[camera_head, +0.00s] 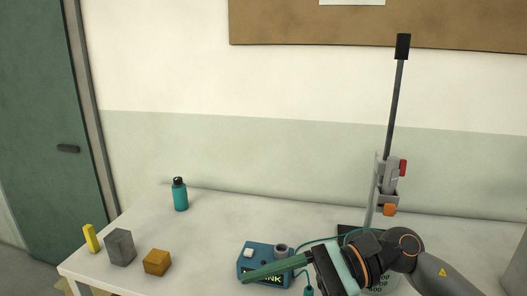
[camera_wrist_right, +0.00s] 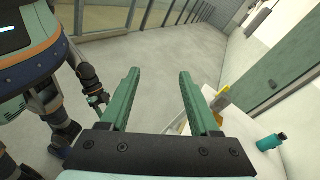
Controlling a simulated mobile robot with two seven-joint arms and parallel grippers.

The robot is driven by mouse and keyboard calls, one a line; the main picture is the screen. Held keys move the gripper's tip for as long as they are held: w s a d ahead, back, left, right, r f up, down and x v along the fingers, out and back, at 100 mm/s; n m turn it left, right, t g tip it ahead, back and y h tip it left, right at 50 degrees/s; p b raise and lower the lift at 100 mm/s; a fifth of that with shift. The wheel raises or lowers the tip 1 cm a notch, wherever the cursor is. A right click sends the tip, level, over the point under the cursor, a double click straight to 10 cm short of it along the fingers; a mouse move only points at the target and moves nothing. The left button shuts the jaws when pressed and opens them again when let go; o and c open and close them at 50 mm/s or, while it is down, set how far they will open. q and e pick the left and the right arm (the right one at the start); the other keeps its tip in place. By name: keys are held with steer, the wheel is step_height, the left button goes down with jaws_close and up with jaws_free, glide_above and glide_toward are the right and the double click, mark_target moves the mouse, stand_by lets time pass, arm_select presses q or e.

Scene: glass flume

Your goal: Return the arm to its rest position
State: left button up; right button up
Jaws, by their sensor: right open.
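My right gripper (camera_head: 246,279) reaches in from the lower right over the front of the table, its green fingers in front of a blue box. In the right wrist view the gripper (camera_wrist_right: 159,76) is open, with nothing between its two fingers and grey floor beyond them. My right arm (camera_head: 405,250) is bent low at the table's right side. My left gripper does not show in the head view. A dark arm end (camera_wrist_right: 98,98) beside my body in the right wrist view may be it, too small to read.
The blue box (camera_head: 250,264) has a white button and a grey knob. A tall stand (camera_head: 394,110) rises behind my arm. A teal bottle (camera_head: 180,196), yellow block (camera_head: 91,239), grey block (camera_head: 120,247) and orange block (camera_head: 156,262) stand left on the table (camera_head: 215,225). A cable runs near my gripper.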

steer(key=w+d+f+m+t, duration=0.2)
steer(key=w+f+m+t, duration=0.2)
steer(key=m+t, duration=0.95)
steer(key=w+d+f+m+t, duration=0.35)
steer(key=m+t, duration=0.25)
steer(key=m, duration=1.4)
steer(key=d+f+m+t+h, duration=0.1)
steer(key=d+f+m+h, duration=0.15)
steer(key=f+m, duration=0.25)
steer(key=d+f+m+h, duration=0.1)
steer(key=f+m+h, duration=0.3)
steer(key=f+m, duration=0.15)
steer(key=s+d+f+m+g+h, duration=0.3)
steer(key=s+f+m, duration=0.4)
steer(key=f, duration=0.5)
steer(key=s+d+f+m+g+h, duration=0.4)
steer(key=s+f+m, duration=0.3)
steer(key=s+f, duration=0.3)
step_height(320, 180, down, 2)
steer(key=shift+s+d+f+g, duration=0.1)
steer(key=shift+s+d+g, duration=0.15)
steer(key=shift+g, duration=0.2)
